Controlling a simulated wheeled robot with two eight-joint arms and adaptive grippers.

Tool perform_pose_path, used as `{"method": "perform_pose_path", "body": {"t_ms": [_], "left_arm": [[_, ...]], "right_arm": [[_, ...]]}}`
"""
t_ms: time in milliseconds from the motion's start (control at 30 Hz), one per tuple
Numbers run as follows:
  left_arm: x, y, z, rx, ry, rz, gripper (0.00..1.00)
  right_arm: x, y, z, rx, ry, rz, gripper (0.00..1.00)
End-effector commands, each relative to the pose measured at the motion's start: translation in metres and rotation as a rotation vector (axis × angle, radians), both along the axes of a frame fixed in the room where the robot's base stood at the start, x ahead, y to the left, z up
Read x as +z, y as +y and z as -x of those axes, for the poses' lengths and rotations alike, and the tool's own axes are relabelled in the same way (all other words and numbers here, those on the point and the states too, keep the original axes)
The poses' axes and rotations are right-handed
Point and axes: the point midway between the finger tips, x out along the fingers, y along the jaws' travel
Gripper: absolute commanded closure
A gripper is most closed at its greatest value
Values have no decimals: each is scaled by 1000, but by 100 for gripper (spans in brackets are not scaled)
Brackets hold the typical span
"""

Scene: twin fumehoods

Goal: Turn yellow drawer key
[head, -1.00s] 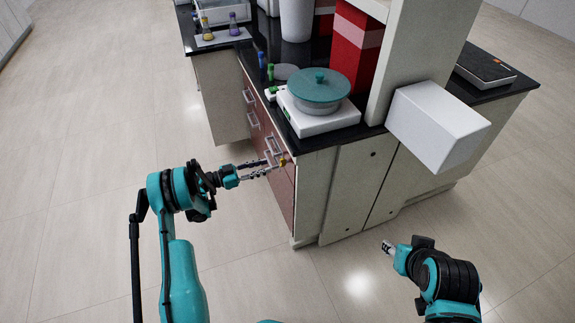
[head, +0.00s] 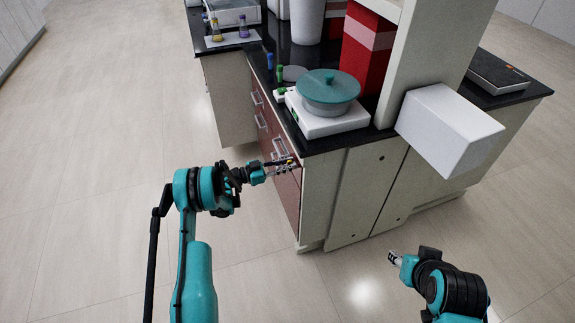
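The yellow drawer key (head: 291,161) is a small yellow spot on the red-brown drawer front (head: 289,184), near the cabinet's front corner. My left gripper (head: 286,165) is at the key, with its fingers reaching around it. The fingers cover part of the key, and the gap between them is too small to tell whether they touch it. My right gripper (head: 393,258) is low at the right, over the floor and away from the cabinet; its fingers are too small to read.
Drawer handles (head: 262,122) stick out along the cabinet front, close to my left gripper. A white device with a teal-topped dish (head: 328,90) stands on the black bench above. A white box (head: 449,128) juts from the post at right. The floor in front is clear.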

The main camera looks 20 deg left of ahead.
Motion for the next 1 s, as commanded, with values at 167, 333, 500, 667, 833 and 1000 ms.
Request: {"method": "perform_pose_path", "body": {"t_ms": [167,333,500,667,833,1000], "left_arm": [[0,0,0,0,0,0,100],[0,0,0,0,5,3,100],[0,0,0,0,38,26,100],[0,0,0,0,109,73,100],[0,1,-1,0,224,151,100],[-1,1,-1,0,357,241,100]], "right_arm": [[0,0,0,0,0,0,60],[0,0,0,0,0,0,60],[0,0,0,0,0,0,60],[0,0,0,0,0,0,60],[0,0,0,0,0,0,60],[0,0,0,0,0,0,60]]}}
